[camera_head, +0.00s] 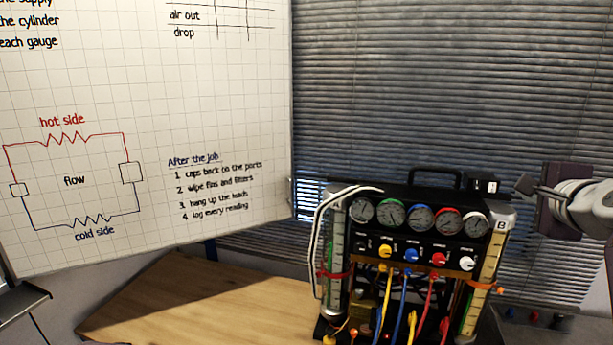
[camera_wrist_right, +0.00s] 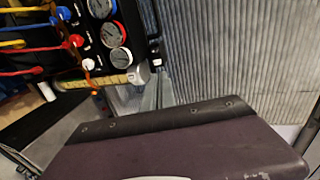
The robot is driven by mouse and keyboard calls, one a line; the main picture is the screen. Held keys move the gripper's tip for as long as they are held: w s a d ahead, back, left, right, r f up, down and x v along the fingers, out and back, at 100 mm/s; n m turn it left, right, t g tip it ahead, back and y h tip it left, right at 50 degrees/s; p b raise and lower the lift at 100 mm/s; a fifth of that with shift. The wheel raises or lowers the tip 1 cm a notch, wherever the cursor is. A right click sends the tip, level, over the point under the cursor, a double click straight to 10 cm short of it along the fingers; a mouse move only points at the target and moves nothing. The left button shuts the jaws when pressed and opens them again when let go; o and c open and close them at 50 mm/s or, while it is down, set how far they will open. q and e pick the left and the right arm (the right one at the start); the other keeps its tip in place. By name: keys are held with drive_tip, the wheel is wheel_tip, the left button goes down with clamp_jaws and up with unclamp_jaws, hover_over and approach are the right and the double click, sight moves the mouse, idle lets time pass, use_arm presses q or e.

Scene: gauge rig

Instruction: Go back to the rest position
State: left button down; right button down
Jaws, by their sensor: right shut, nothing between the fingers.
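My right gripper (camera_head: 524,186) is at the right of the head view, its arm coming in from the right edge. It is shut and empty, in the air beside the upper right of the gauge rig (camera_head: 410,197), and appears apart from it. The rig has a row of dials, coloured knobs, and yellow, blue and red hoses. In the right wrist view, the dark gripper body fills the lower part, and the rig's dials (camera_wrist_right: 117,58) show sideways at the upper left. My left gripper is in neither view.
The rig stands at the right of a wooden table (camera_head: 215,305), whose left part is bare. A whiteboard (camera_head: 230,110) with a flow drawing and notes stands behind at the left. Grey blinds (camera_head: 440,80) cover the back. A clear glass-like cylinder (camera_head: 335,265) is on the rig's left side.

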drive_tip(key=w+a+f+n+g+y+b, duration=0.1)
drive_tip(key=w+a+f+n+y+b, duration=0.2)
drive_tip(key=w+a+f, duration=0.45)
drive_tip(key=s+a+f+n+g+y, duration=0.2)
drive_tip(key=a+f, duration=0.5)
drive_tip(key=f, duration=0.3)
drive_tip(key=s+a+f+n+g+y, duration=0.1)
drive_tip(key=s+a+f+n+g, duration=0.15)
drive_tip(key=a+f, duration=0.55)
drive_tip(key=s+a+f+n+g+b, duration=0.1)
drive_tip(key=s+a+f+n+g, duration=0.1)
drive_tip(key=s+f, duration=0.35)
drive_tip(key=s+a+f+n+g, duration=0.1)
drive_tip(key=s+f+n+g, duration=0.15)
drive_tip(key=f, duration=0.65)
drive_tip(key=s+d+f+n+g+h, duration=0.1)
drive_tip(key=s+d+f+n+g, duration=0.1)
drive_tip(key=s+f+n, duration=0.6)
drive_tip(key=shift+s+f+n+g, duration=0.3)
drive_tip(key=shift+s+n+g, duration=0.25)
drive_tip(key=shift+s, duration=1.55)
